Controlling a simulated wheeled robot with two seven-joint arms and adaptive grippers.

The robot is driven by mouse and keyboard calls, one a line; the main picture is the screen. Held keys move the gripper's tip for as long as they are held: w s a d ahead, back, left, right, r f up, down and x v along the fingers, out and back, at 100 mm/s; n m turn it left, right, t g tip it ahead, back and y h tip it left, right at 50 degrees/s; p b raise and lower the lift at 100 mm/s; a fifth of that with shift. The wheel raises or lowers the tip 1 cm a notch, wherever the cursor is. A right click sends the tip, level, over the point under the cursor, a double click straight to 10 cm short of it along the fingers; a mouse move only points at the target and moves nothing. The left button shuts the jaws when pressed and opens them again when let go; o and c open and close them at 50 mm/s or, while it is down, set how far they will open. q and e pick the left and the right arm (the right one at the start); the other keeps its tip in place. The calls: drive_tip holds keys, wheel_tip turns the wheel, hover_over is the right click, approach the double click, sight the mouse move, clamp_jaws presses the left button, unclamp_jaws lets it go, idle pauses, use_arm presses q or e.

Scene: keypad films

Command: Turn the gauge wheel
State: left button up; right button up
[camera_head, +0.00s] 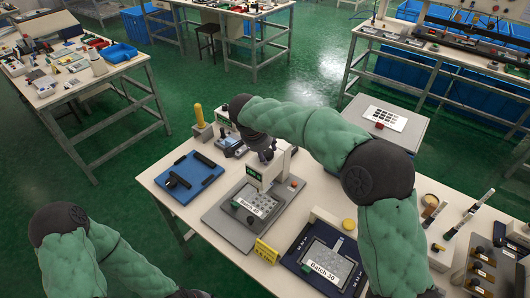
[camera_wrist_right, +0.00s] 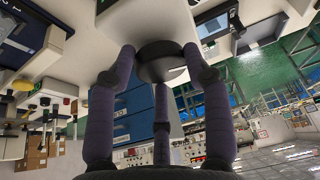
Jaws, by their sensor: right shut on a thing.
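The gauge (camera_head: 268,172) stands on the near table, a pale upright body with a small green display above a grey base. The gauge wheel shows in the right wrist view as a dark round knob (camera_wrist_right: 160,62) between the fingertips. My right gripper (camera_head: 266,155) reaches down to the top of the gauge and is shut on the wheel. Its purple-grey fingers (camera_wrist_right: 160,75) sit around the wheel's rim. In the head view the wheel is mostly hidden by the gripper. My left arm is at the lower left; its gripper is out of view.
A grey tray with a labelled film (camera_head: 232,222) lies before the gauge. A yellow sign (camera_head: 265,251) stands between the trays. A yellow-topped post (camera_head: 199,115) stands behind.

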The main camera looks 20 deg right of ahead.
idle(0.4)
drive_tip(key=o, duration=1.1)
drive_tip(key=shift+w, duration=0.1)
drive_tip(key=shift+o, duration=0.2)
drive_tip(key=v, duration=1.2)
